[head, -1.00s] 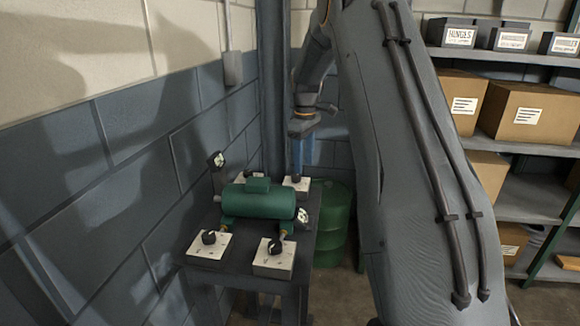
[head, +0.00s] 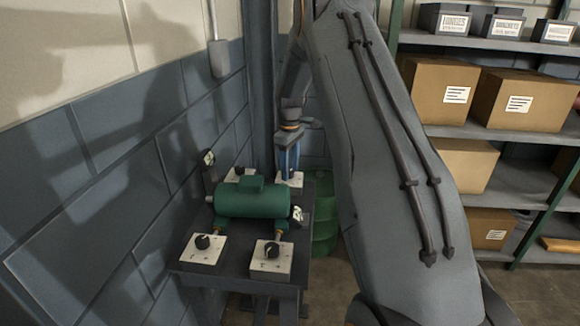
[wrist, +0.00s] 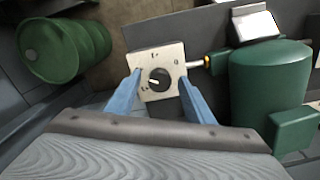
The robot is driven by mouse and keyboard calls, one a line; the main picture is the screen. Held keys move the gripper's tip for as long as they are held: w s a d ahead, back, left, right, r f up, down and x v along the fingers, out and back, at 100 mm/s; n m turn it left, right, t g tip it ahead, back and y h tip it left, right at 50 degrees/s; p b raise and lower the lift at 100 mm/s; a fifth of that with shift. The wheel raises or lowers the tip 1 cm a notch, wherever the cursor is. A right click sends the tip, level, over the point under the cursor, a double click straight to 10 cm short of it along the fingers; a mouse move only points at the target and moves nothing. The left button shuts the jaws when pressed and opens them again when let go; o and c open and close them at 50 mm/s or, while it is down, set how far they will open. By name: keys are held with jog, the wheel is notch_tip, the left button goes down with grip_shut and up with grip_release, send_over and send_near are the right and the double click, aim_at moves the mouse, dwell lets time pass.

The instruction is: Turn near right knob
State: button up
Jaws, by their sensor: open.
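A green casing (head: 252,200) lies on a dark table, with black knobs on white plates around it. The near right knob (head: 271,249) is on the front right plate and stands clear of my gripper. The near left knob (head: 202,242) is on the front left plate. My gripper (head: 288,168), with blue fingers, points down at the far right plate (head: 292,180) behind the casing. In the wrist view my gripper (wrist: 159,82) is open, its fingers on either side of a black knob (wrist: 159,79) on a white plate (wrist: 150,57). I cannot tell whether they touch it.
A green drum (head: 324,225) stands on the floor right of the table (head: 225,278). The wall is close on the left. Gauges (head: 299,213) sit beside the casing. Shelves with cardboard boxes (head: 527,99) stand at the right. The space before the table's front plates looks clear.

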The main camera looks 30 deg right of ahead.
jog(key=shift+f, duration=0.1)
jog(key=c, duration=1)
jog(key=shift+c, duration=0.2)
jog(key=shift+m, duration=0.4)
jog(key=m+b, duration=0.2)
jog(key=m, duration=0.2)
jog(key=shift+m, duration=0.4)
jog(key=m+b, duration=0.1)
jog(key=m, duration=0.5)
jog(key=shift+a+b, duration=0.1)
jog(key=shift+b, duration=0.25)
jog(key=o, duration=1)
